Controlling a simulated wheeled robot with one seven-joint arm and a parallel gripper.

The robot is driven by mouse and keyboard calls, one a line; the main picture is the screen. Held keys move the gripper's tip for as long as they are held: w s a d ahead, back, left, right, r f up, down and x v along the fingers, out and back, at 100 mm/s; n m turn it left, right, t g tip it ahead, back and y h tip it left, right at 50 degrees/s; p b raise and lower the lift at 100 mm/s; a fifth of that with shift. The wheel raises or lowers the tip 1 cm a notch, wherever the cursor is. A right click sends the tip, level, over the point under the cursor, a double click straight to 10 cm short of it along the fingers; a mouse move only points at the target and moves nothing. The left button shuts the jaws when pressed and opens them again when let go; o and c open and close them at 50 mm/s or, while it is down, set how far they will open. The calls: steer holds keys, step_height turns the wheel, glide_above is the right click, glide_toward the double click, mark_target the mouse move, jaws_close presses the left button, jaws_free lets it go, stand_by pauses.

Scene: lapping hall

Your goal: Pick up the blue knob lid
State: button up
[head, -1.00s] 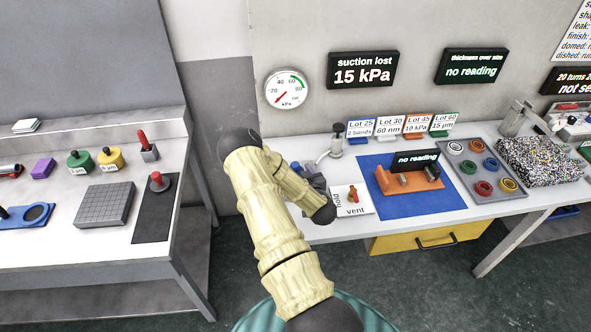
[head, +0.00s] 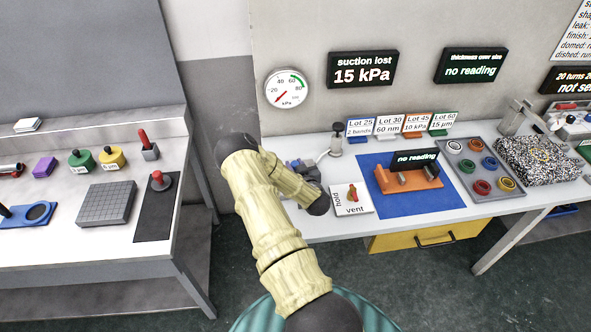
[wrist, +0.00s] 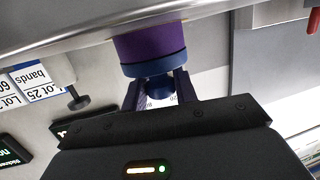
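In the wrist view, a blue lid (wrist: 152,68) with a small round blue knob (wrist: 158,88) sits against a purple body (wrist: 150,43). I see no gap between lid and body. My gripper (wrist: 159,87) has one finger on each side of the knob, with the fingertips near the lid's underside-facing rim in the picture. Whether the fingers press on the knob cannot be told. In the head view, my dark gripper (head: 305,172) is over the left end of the right bench, and the lid is hidden or too small to make out there.
A hold/vent plate (head: 343,205) and a blue mat (head: 425,206) with an orange fixture (head: 386,179) lie right of my gripper. A black-knobbed post (head: 337,140) stands behind it. A floor gap separates the left bench (head: 105,252) from this bench.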

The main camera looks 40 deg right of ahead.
mark_target(295, 163)
jaws_close()
step_height(295, 163, up, 10)
steer(key=shift+r+b, duration=0.1)
steer(key=shift+b, duration=0.65)
